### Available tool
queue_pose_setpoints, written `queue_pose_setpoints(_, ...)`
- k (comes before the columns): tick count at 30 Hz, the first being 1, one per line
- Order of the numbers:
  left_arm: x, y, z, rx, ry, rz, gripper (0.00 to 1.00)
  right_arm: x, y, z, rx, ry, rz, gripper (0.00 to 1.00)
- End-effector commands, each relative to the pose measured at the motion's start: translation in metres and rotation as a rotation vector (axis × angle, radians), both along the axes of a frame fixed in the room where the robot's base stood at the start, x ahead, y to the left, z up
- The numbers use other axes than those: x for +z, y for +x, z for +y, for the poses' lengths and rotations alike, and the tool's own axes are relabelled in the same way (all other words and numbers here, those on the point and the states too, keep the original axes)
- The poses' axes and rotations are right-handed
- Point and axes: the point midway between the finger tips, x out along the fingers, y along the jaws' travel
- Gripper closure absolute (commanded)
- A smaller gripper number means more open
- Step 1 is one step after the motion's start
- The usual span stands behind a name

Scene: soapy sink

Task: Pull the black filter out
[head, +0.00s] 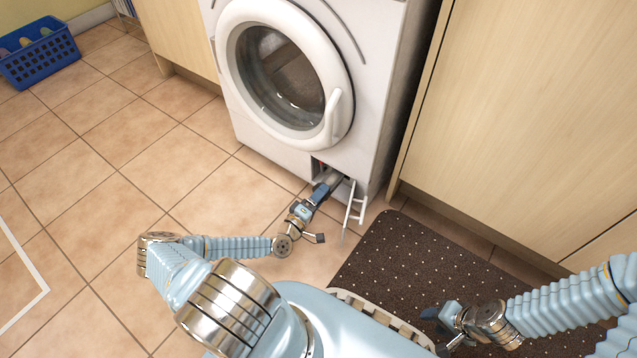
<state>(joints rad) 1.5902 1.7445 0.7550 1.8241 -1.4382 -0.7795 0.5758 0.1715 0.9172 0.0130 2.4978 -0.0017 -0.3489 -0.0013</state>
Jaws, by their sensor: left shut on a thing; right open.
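A white washing machine (262,152) stands at the top centre, with its round door closed. At the bottom of its front is a small dark opening (318,166), with a white flap (355,207) hanging open at its right. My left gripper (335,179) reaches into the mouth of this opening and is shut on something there. The black filter cannot be made out; the gripper and the shadow hide it. My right gripper (434,330) is low at the right, over the dark mat, open and away from the machine.
A dark dotted mat (420,262) lies on the floor in front of the wooden cabinet (530,120) on the right. A blue basket (42,62) stands far left.

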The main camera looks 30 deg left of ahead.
Motion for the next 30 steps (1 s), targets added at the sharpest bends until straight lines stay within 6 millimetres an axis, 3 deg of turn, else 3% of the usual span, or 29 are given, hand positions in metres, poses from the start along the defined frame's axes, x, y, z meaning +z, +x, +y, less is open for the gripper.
queue_pose_setpoints(3, -0.004, -0.018, -0.001, -0.002, 0.001, 0.006, 0.89, -0.006, 0.0, -0.001, -0.002, -0.001, 0.0, 0.57)
queue_pose_setpoints(9, -0.003, -0.034, 0.0, -0.001, -0.002, 0.006, 0.89, -0.009, 0.0, -0.001, -0.003, -0.001, -0.001, 0.57)
queue_pose_setpoints(18, -0.003, -0.035, 0.0, 0.0, -0.003, 0.009, 0.89, -0.008, 0.0, -0.001, -0.003, -0.001, -0.001, 0.57)
queue_pose_setpoints(19, -0.003, -0.035, 0.0, -0.001, -0.003, 0.009, 0.3, -0.008, 0.0, -0.001, -0.003, -0.001, -0.001, 0.57)
queue_pose_setpoints(23, -0.002, -0.035, 0.0, -0.001, -0.002, 0.006, 0.12, -0.008, 0.0, -0.001, -0.003, -0.001, -0.001, 0.57)
queue_pose_setpoints(30, -0.001, -0.035, 0.001, 0.001, -0.002, 0.004, 0.12, -0.008, 0.0, -0.001, -0.003, -0.001, -0.001, 0.57)
